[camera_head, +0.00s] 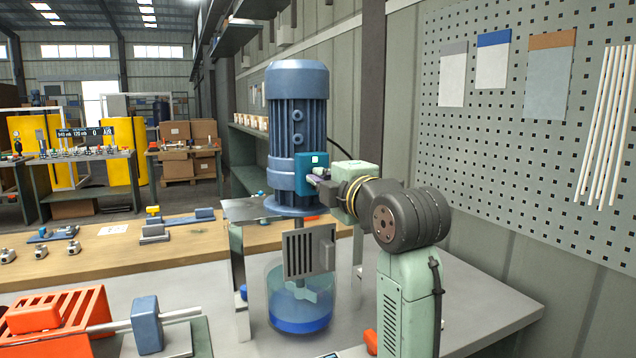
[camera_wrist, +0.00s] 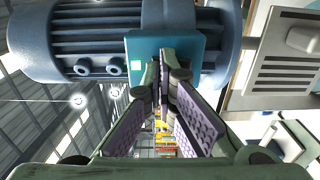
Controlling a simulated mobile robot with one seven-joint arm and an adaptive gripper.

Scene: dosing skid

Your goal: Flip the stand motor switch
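The stand motor (camera_head: 297,95) is a blue finned cylinder standing upright above a clear vessel. A teal switch box (camera_head: 303,176) with a small lit green square is on its side. In the wrist view the motor (camera_wrist: 85,42) lies sideways, with the teal box (camera_wrist: 192,48) near top centre. My gripper (camera_head: 320,178) is right at the front of the box. In the wrist view the fingers of my gripper (camera_wrist: 163,85) converge and look shut, with their tips against or just before the box. The switch lever is not clear behind the fingers, and I cannot tell whether they touch it.
A grey slotted box (camera_head: 300,254) hangs below the motor, in front of the clear vessel (camera_head: 300,310). A pegboard (camera_head: 540,130) covers the right wall. An orange crate (camera_head: 50,320) and a blue block on a rod (camera_head: 147,325) are at front left.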

